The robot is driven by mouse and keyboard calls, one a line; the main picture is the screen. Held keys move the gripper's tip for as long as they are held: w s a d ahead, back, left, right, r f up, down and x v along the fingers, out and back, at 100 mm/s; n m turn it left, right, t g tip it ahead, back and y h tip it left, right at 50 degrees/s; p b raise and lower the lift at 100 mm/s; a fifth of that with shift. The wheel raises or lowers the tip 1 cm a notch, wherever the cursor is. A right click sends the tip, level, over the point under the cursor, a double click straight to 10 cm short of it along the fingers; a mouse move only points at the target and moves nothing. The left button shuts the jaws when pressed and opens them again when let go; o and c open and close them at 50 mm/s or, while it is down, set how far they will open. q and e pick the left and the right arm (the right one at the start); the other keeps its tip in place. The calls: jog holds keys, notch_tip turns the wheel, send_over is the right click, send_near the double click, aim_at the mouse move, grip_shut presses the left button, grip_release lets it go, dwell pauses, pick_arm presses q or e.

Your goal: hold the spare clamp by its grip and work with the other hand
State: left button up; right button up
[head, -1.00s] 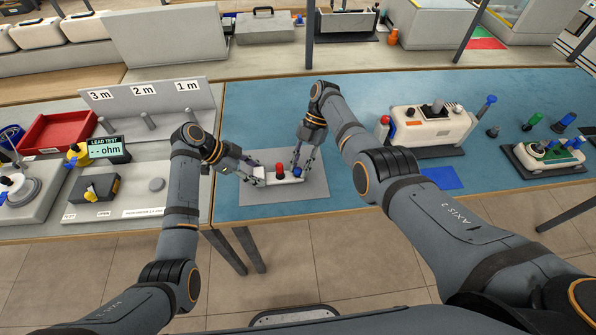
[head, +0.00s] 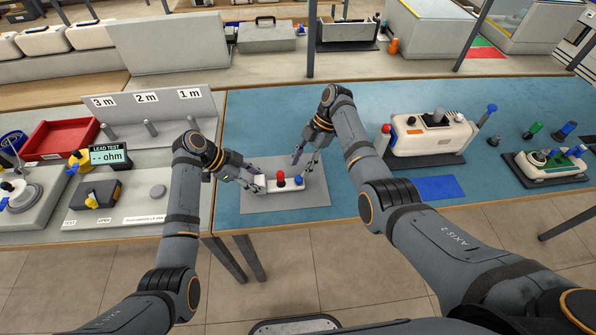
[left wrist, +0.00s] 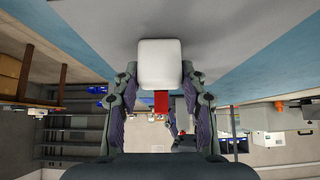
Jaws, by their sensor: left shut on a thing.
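A white clamp-like piece (head: 269,187) with a red knob (head: 281,177) and a blue knob (head: 298,181) lies low over a grey mat (head: 310,198) on the blue bench top. My left gripper (head: 262,183) is shut on its white left end. The left wrist view shows that white end (left wrist: 160,63) between my fingers, with a red part (left wrist: 161,101) below it in the picture. Whether the piece touches the mat is unclear. My right gripper (head: 303,160) is open and empty, just above and apart from the blue knob.
A white monitor unit (head: 420,137) stands on a dark mat to the right, with a blue pad (head: 437,187) in front of it. A lead test display (head: 108,155) and a red tray (head: 60,138) are on the left bench. The blue bench behind the grey mat is clear.

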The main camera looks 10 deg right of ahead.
aim_at(301, 179)
jog(key=shift+s+d+f+m+t, duration=0.15)
jog(key=shift+d+m+t, duration=0.35)
jog(key=shift+m, duration=0.6)
jog(key=m+t, duration=0.1)
jog(key=s+d+r+m+t, duration=0.1)
jog(key=m, duration=0.1)
jog(key=shift+s+d+m+y, duration=0.15)
jog(key=shift+d+m+y, duration=0.1)
jog(key=shift+m+y, duration=0.05)
jog(key=s+d+r+m+t, duration=0.1)
jog(key=s+r+m+t, duration=0.2)
jog(key=s+r+m, duration=0.15)
jog(key=shift+x, duration=3.75)
jog(key=shift+s+d, duration=0.1)
